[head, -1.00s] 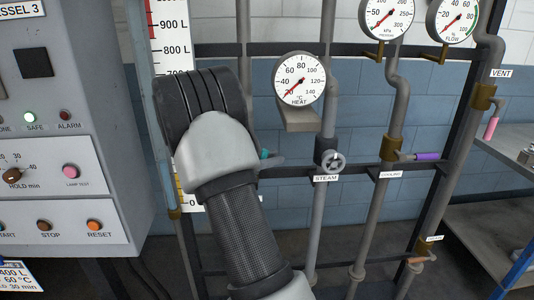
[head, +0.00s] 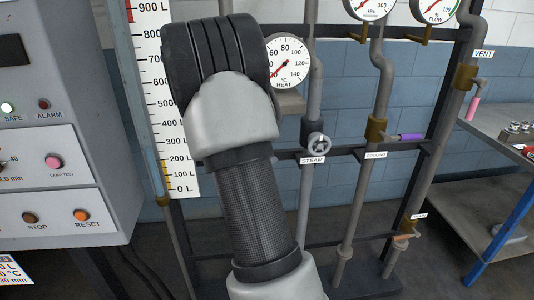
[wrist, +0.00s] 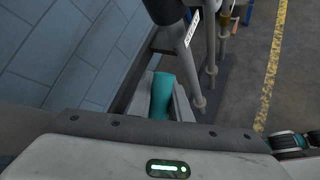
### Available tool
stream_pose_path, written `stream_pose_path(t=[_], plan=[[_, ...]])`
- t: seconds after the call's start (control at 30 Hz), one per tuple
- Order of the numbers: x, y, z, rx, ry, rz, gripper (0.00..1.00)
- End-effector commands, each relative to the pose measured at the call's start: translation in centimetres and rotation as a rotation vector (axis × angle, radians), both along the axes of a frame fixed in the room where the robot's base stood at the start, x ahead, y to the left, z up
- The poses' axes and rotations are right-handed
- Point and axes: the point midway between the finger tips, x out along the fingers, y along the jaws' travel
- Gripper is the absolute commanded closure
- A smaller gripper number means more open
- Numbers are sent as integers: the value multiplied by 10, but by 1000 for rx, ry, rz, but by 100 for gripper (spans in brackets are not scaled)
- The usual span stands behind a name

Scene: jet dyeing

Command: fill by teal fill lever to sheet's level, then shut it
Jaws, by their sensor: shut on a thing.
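The teal fill lever (wrist: 161,95) stands between the two fingers of my gripper (wrist: 162,102) in the wrist view, and the gripper is shut on it. In the head view my own arm hides both lever and gripper. The level scale (head: 180,130) is white with litre marks. In the sight tube beside it, yellow liquid (head: 164,178) reaches up to about the 200 L mark. The sheet (head: 14,268) on the cabinet is cut off at the left edge; its lines end in "0 L", "0 °C" and "30 min".
A grey control cabinet (head: 60,140) stands at left. Pipes carry a steam valve (head: 318,146), a purple lever (head: 411,137), a pink vent lever (head: 473,108) and an orange lever (head: 405,237). A metal bench (head: 490,140) stands at right.

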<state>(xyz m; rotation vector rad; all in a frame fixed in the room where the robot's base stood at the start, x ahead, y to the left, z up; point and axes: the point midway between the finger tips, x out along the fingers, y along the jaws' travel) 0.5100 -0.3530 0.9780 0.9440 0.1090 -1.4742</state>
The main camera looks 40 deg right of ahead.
Motion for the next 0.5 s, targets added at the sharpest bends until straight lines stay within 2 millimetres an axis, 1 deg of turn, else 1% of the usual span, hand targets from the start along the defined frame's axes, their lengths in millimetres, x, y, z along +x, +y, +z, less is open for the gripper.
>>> stream_pose_path(t=[0.37,0.4,0.47,0.5], plan=[[0,0,-1,4,-2,-1,100],[0,0,-1,4,-2,0,81],[0,0,-1,4,-2,0,71],[0,0,-1,4,-2,0,64]])
